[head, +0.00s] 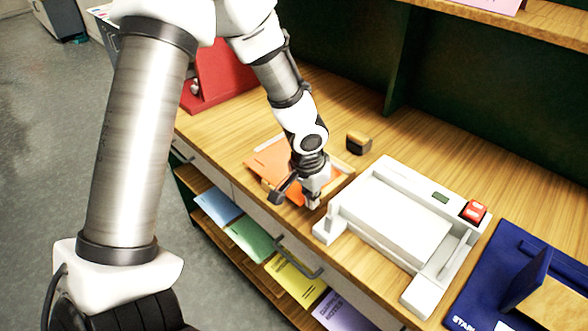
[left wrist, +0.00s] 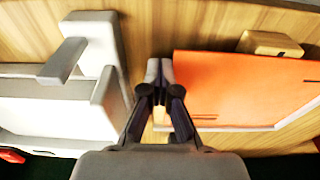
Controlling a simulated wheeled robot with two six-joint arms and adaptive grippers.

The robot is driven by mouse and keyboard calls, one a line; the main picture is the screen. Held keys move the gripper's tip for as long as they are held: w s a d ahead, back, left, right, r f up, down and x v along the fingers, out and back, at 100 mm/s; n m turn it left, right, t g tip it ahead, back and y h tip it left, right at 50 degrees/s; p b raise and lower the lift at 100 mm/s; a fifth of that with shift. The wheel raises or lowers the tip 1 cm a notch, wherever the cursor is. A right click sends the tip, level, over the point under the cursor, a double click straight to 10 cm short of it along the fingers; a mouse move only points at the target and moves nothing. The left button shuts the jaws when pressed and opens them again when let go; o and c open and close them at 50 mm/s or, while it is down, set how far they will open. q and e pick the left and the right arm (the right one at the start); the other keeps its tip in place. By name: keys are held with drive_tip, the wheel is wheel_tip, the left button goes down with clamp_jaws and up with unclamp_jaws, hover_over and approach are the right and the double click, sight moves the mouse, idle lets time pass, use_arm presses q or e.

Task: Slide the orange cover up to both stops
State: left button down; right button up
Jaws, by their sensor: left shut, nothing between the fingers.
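The orange cover (head: 269,159) lies flat on a pale wooden-edged tray, left of the white machine. It also shows as a wide orange sheet in the left wrist view (left wrist: 245,85). My left gripper (head: 312,201) is shut and empty, pointing down at the cover's machine-side edge. In the left wrist view, its fingertips (left wrist: 160,72) are right beside the cover's edge; whether they touch it I cannot tell. A small tan block (left wrist: 270,43) stands at one side of the cover. The arm hides part of the cover in the head view. My right gripper is out of view.
The white machine (head: 393,217) with a red button (head: 474,211) stands close to the right of my gripper. A dark-topped wooden block (head: 358,143) lies behind. A blue stapler-like device (head: 492,279) is farther right, a red object (head: 222,72) farther left. Open wood lies behind the machine.

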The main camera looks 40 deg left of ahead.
use_arm(q)
drive_tip(key=shift+d+p, duration=0.45)
drive_tip(key=shift+d, duration=0.1)
drive_tip(key=shift+r, duration=0.3)
wheel_tip(320, 180, up, 6)
drive_tip(key=p, duration=0.5)
drive_tip(key=shift+r+p, duration=0.2)
drive_tip(key=shift+p, duration=0.2)
